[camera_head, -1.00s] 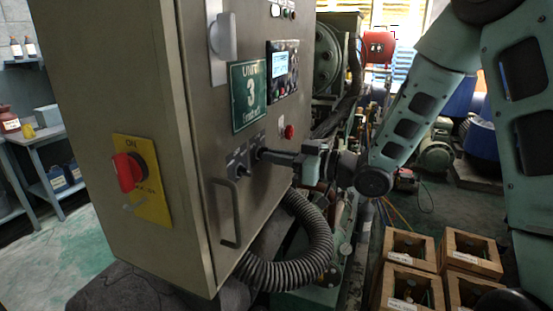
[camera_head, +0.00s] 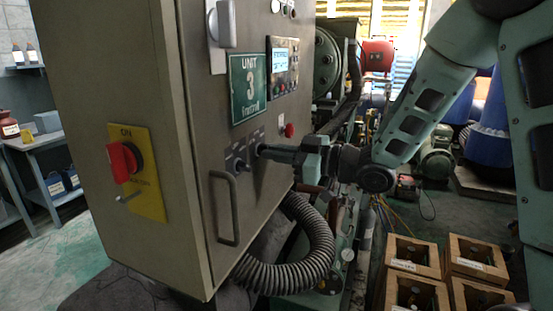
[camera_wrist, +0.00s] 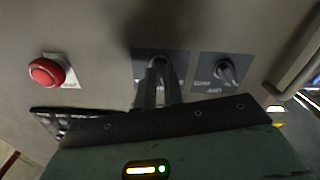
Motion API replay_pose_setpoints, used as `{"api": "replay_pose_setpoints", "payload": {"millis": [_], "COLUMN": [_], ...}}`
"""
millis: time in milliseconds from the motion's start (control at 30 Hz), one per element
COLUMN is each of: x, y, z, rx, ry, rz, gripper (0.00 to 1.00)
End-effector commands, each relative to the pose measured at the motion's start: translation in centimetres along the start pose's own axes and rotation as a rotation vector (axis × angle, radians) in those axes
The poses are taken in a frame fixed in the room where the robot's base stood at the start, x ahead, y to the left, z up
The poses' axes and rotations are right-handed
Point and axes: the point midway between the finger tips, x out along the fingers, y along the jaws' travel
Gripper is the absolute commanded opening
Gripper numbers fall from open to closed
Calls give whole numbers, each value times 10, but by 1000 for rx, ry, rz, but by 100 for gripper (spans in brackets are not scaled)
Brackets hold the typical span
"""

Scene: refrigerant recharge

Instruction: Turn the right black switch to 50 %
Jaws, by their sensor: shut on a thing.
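The right black switch (camera_wrist: 159,64) is on the front of the grey-beige control cabinet. My gripper (camera_wrist: 158,78) is shut on it, with one finger on each side of the knob. In the head view my gripper (camera_head: 264,150) reaches the cabinet front from the right. The fingers hide most of the switch and its scale, so its setting cannot be read. The left black switch (camera_head: 241,167) is free beside it, and also shows to the right in the wrist view (camera_wrist: 227,71).
A red button (camera_head: 289,131) sits right of the switches. A door handle (camera_head: 228,207) is below left. A green sign (camera_head: 248,88) and a display panel (camera_head: 281,66) are above. A ribbed hose (camera_head: 292,276) curves below. Wooden crates (camera_head: 412,254) stand on the floor at right.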

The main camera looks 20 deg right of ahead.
Motion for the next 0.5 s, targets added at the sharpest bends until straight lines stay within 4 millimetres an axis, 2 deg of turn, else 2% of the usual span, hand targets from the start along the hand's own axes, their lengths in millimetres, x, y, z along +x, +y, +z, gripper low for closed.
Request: {"api": "replay_pose_setpoints", "payload": {"millis": [500], "x": [0], "y": [3], "z": [-2], "rx": [-125], "ry": [3], "rz": [7], "gripper": [0]}}
